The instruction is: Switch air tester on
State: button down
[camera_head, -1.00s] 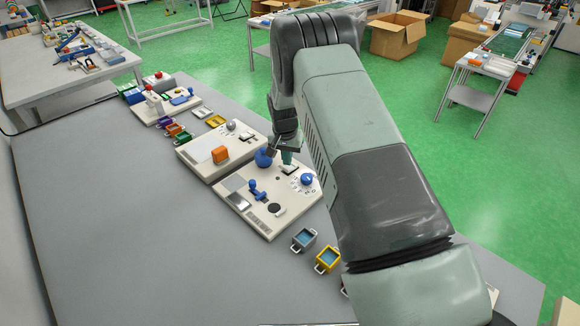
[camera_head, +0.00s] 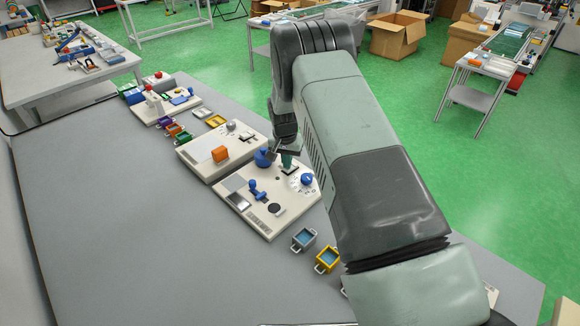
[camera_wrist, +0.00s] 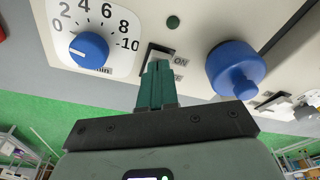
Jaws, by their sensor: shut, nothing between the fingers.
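The air tester (camera_head: 269,222) is a pale panel on the grey bench in the head view. It carries a dial with a blue knob (camera_wrist: 88,50), whose mark lies towards the low numbers in the wrist view. A dark rocker switch (camera_wrist: 157,55) with "ON" printed beside it sits right of the dial. A dark green round lamp (camera_wrist: 173,21) is above it. A blue bulb-shaped part (camera_wrist: 236,70) stands to the right. My gripper (camera_wrist: 158,68) is shut and empty, with its green fingertips in front of the switch and partly hiding it. Contact cannot be told. The switch position is unclear.
A grey bin (camera_head: 304,239) and a yellow bin (camera_head: 327,259) stand nearby. The blue bulb part is close beside my fingers. The bench's left side is clear.

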jog(key=shift+f, duration=0.2)
jog(key=shift+r, duration=3.55)
